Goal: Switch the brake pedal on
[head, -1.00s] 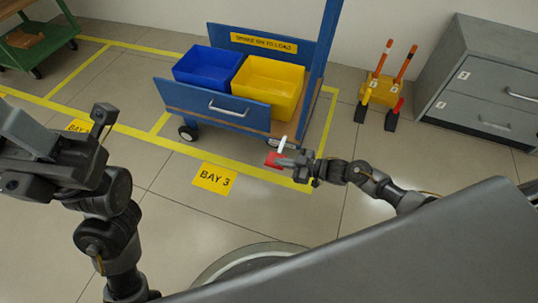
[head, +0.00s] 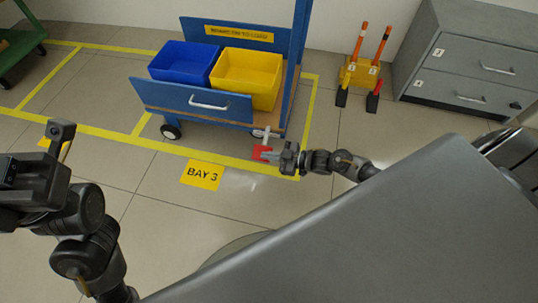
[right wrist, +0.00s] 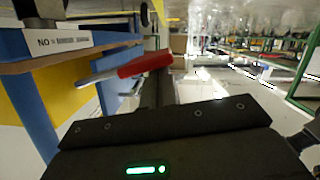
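The brake pedal (head: 261,153) is a red pad on a pale metal arm, low at the front right corner of the blue cart (head: 190,103). In the right wrist view the red pedal (right wrist: 145,64) sticks out from the cart's side. My right gripper (head: 275,156) is at the pedal, its narrow tip close to the red pad; I cannot tell if they touch. Its fingers look shut together with nothing between them.
The cart carries a blue bin (head: 183,66) and a yellow bin (head: 247,75). A yellow floor sign (head: 202,175) reads BAY 3. A yellow stand with orange posts (head: 361,72) and a grey drawer cabinet (head: 470,70) stand at the right.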

